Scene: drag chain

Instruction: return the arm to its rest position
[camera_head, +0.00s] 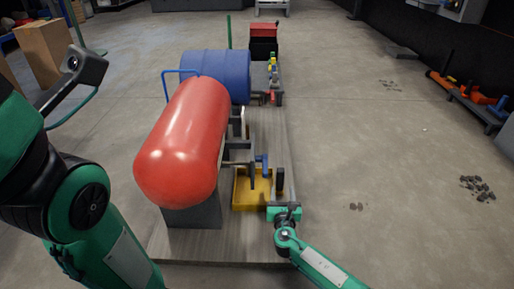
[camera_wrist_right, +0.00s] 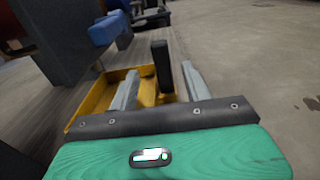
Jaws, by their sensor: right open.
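My right gripper (camera_head: 284,206) is at the right edge of the wooden platform, just in front of a yellow tray (camera_head: 240,192). In the right wrist view its two grey fingers (camera_wrist_right: 160,72) are spread apart. A dark upright post (camera_wrist_right: 162,62) shows between the fingers in that view; I cannot tell whether it is between them or beyond them. The post also shows in the head view (camera_head: 280,179). No held object is visible.
A red tank (camera_head: 185,140) and a blue drum (camera_head: 218,72) stand on the platform (camera_head: 185,247), left of my right gripper. A red-topped box (camera_head: 264,38) is farther back. Orange parts (camera_head: 470,94) lie at the right wall. The floor right of the platform is largely clear.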

